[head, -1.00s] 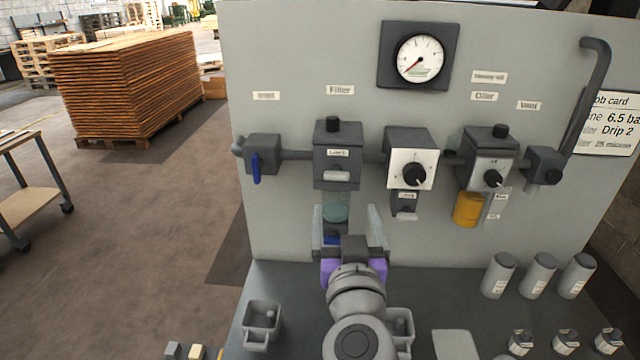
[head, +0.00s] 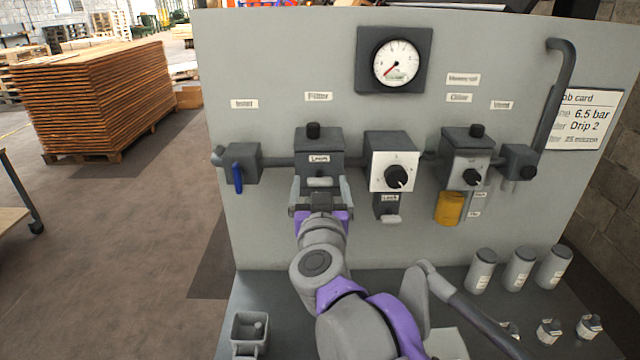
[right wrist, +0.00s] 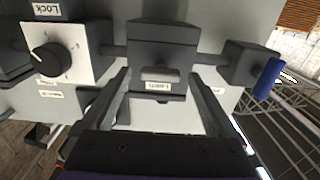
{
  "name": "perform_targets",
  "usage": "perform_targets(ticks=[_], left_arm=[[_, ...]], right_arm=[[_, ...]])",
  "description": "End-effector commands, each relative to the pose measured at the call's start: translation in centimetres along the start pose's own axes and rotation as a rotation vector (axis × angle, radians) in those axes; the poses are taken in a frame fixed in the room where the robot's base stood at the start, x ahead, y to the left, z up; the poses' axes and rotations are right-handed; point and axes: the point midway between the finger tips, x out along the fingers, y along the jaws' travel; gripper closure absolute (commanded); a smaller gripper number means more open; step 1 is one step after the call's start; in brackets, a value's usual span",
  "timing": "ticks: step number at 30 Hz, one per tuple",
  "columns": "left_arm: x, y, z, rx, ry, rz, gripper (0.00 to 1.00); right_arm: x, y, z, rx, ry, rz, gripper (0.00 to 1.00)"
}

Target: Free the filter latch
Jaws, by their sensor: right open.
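The filter unit (head: 319,146) is a dark grey block with a black top knob, on the panel under the "Filter" label. Its latch (head: 320,182) is a pale grey bar on the block's lower front; it also shows in the right wrist view (right wrist: 160,75), seen upside down, beside a small label. My right gripper (head: 321,190) is open in front of the latch. In the right wrist view its fingers (right wrist: 162,85) stand one on each side of the latch, with gaps; contact is not visible. The filter's bowl is hidden behind my gripper. My left gripper is not in view.
A blue-handled inlet valve (head: 237,172) is close on the left. The regulator (head: 392,160), with a white face and black knob, is close on the right. A lubricator (head: 468,158) with an amber bowl stands further right. Several grey canisters (head: 520,268) stand on the bench.

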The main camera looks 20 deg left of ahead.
Motion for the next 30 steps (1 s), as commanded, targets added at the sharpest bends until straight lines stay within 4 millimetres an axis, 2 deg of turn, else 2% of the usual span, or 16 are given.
perform_targets(ticks=[10,24,30], left_arm=[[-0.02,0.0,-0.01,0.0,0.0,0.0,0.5],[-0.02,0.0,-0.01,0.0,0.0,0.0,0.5],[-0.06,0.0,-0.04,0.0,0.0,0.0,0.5]], right_arm=[[0.46,0.01,0.02,0.0,0.0,0.0,0.07],[0.44,0.01,0.02,0.0,0.0,0.0,0.92],[0.44,0.02,0.01,0.012,0.0,0.0,0.93]])
